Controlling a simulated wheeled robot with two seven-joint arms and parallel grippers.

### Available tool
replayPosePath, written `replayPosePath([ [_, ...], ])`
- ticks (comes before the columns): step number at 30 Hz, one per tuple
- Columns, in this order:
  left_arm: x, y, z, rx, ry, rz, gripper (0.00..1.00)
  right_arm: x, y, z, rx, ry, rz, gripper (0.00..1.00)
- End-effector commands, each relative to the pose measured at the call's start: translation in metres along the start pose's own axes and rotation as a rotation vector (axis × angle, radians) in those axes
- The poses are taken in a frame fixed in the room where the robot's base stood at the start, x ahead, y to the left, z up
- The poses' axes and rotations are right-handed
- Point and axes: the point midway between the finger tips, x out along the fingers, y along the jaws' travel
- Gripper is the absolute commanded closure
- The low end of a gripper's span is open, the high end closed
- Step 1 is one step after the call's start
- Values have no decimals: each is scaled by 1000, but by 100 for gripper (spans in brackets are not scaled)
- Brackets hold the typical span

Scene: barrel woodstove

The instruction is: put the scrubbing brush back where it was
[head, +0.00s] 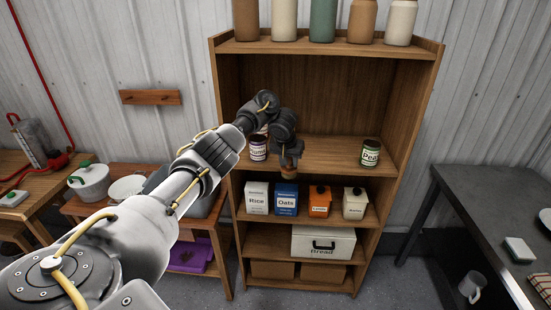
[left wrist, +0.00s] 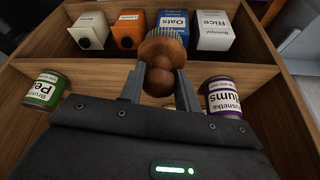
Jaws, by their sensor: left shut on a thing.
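The scrubbing brush (left wrist: 163,50) has a round brown wooden body with a knob and pale bristles. My left gripper (left wrist: 160,84) is shut on its knob, one finger on each side. In the head view the brush (head: 289,174) hangs below my left gripper (head: 289,162), in front of the wooden shelf unit (head: 325,155). It is near the edge of the jar shelf, above the Rice and Oats boxes in the picture. It looks held in the air; I cannot tell exactly how far it is from the shelf. My right gripper is not in view.
Below are a Rice box (head: 256,198), an Oats box (head: 286,200), an orange box (head: 320,201) and a cream canister (head: 355,203).

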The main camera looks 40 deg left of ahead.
Motion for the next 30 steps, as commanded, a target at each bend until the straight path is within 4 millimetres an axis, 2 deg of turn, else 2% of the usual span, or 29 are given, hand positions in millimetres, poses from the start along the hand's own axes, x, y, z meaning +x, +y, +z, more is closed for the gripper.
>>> replayPosePath([
  [3,-2,8,4,12,-1,-2,89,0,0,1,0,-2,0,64],
  [6,-6,30,14,39,1,10,89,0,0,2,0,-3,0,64],
  [14,-28,104,78,170,0,66,89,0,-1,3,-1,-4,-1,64],
  [20,-71,153,130,391,1,160,89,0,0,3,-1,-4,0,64],
  [24,-108,183,164,631,0,260,89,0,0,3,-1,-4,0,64],
  [27,-126,189,194,797,-2,329,89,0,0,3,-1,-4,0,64],
  [30,-130,181,227,935,-3,385,89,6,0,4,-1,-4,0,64],
])
